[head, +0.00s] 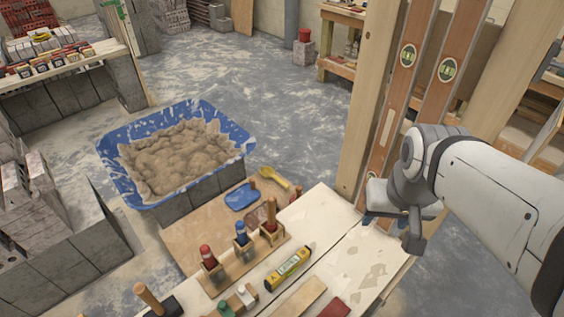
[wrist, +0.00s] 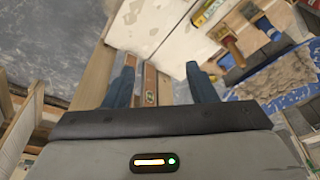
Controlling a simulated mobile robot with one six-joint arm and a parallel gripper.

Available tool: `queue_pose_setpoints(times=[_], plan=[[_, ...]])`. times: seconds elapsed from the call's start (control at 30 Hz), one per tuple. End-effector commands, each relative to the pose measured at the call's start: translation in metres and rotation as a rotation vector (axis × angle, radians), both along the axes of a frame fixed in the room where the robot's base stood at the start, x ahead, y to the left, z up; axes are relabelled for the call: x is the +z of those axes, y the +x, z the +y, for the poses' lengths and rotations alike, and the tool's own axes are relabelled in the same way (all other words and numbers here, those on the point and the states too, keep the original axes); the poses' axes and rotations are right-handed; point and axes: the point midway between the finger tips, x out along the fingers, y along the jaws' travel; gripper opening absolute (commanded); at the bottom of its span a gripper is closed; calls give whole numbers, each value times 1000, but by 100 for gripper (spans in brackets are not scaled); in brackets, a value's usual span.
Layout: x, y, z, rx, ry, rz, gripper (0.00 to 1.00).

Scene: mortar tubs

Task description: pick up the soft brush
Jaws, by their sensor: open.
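I cannot tell for certain which thing is the soft brush. Three handled tools stand in a wooden rack on the bench: one with a red handle (head: 207,257), one with a blue handle (head: 241,234) and one with a brown wooden handle (head: 271,214). Their lower ends are partly hidden by the rack. The brown handle (wrist: 233,50) also shows at the upper right of the wrist view. My gripper (head: 385,219) is open and empty, right of the rack, near the bench's right edge. Its two fingers (wrist: 163,86) stand apart in the wrist view with nothing between them.
A yellow level (head: 288,268) lies on the pale bench (head: 345,240). A blue tub (head: 118,178) of mortar stands behind left. Upright timber and tall levels (head: 395,100) rise close beside my gripper. A wooden-handled tool (head: 150,298) is at the front left.

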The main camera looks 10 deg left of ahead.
Motion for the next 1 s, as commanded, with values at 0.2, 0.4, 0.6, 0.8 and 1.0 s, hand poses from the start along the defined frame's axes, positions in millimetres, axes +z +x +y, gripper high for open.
queue_pose_setpoints(times=[0.2, 0.4, 0.6, 0.8, 1.0], plan=[[-17, 62, 32, -34, 29, 63, 51], [-54, 126, 87, -95, 46, 127, 51], [-114, 174, 154, -158, 45, 187, 51], [-174, 197, 212, -213, 34, 228, 51], [-202, 202, 235, -239, 29, 243, 51]])
